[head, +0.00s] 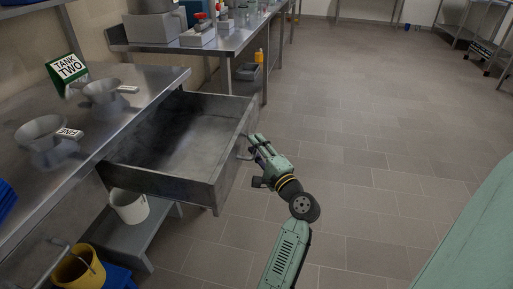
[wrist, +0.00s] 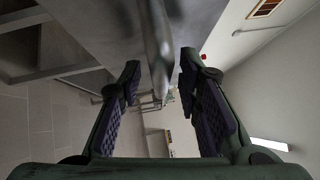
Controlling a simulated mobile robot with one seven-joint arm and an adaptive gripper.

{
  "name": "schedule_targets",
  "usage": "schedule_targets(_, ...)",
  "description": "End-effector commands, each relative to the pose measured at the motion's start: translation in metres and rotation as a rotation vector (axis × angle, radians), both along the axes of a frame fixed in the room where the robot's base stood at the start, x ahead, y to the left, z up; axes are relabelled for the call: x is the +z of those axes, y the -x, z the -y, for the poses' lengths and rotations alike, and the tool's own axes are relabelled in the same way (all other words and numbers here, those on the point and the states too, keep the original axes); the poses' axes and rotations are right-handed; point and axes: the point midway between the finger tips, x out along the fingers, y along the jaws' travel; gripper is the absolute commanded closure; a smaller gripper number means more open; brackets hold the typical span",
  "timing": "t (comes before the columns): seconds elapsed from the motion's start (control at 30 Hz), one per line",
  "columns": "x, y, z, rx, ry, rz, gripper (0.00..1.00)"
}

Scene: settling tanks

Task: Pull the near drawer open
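The near drawer (head: 190,183) is a grey metal drawer under the steel counter. In the head view it stands pulled far out over the floor, and its inside looks empty. Its bar handle (head: 243,152) is on the front panel, facing right. My gripper (head: 254,146) is at this handle, reaching in from the right. In the wrist view the handle bar (wrist: 159,50) runs between the two fingers of my gripper (wrist: 158,85). The fingers are apart, with gaps visible beside the bar. Contact with the bar is not clear.
On the counter (head: 150,78) stand a green "TANK TWO" sign (head: 67,69) and two metal funnel-like vessels (head: 102,93). A white bucket (head: 129,207) and a yellow bucket (head: 78,268) are below. The tiled floor to the right is clear.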

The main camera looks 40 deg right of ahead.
Motion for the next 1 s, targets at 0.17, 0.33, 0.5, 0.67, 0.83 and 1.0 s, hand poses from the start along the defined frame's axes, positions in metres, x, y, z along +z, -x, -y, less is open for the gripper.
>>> schedule_targets(0.17,0.001,0.0,0.0,0.0,0.001,0.001,0.69)
schedule_targets(0.33,-0.002,0.009,0.0,-0.002,0.001,0.0,0.69)
schedule_targets(0.5,-0.006,0.04,-0.004,-0.004,0.0,-0.002,0.69)
schedule_targets(0.67,-0.01,0.075,-0.009,-0.004,0.0,-0.001,0.69)
schedule_targets(0.83,-0.014,0.102,-0.013,-0.002,0.0,-0.001,0.69)
schedule_targets(1.0,-0.016,0.116,-0.015,-0.001,0.001,0.0,0.69)
